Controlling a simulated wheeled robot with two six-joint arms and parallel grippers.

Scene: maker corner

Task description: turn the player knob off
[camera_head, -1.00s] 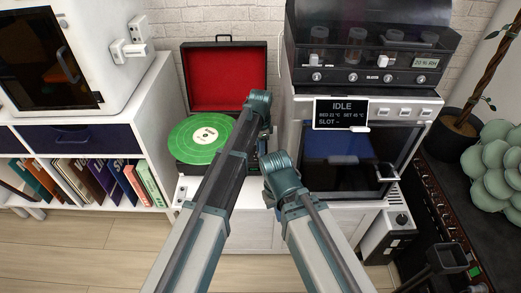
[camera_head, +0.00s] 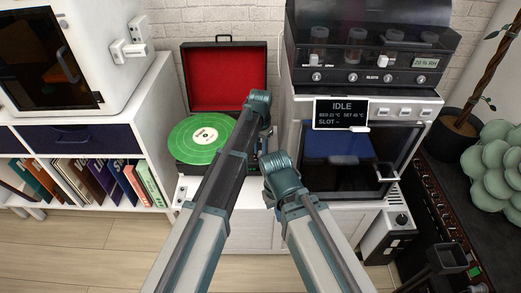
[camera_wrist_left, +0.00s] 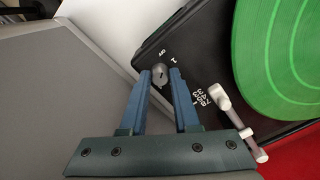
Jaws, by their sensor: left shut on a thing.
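The record player (camera_head: 222,78) is an open black case with a red-lined lid, and a green record (camera_head: 196,139) lies on it. In the left wrist view the player's small round grey knob (camera_wrist_left: 159,71) sits at the deck's corner, near white markings. My left gripper (camera_wrist_left: 161,78) is shut on the knob, with one blue finger on each side. The record (camera_wrist_left: 283,60) is at the upper right there. In the head view my left arm hides the knob and most of the gripper. My right arm comes in beside it, but its fingers do not show.
A machine with an IDLE display (camera_head: 341,114) stands close to the right of my arms. A white tonearm (camera_wrist_left: 234,112) lies near the gripper in the wrist view. A white shelf (camera_head: 155,110) with record sleeves is at the left.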

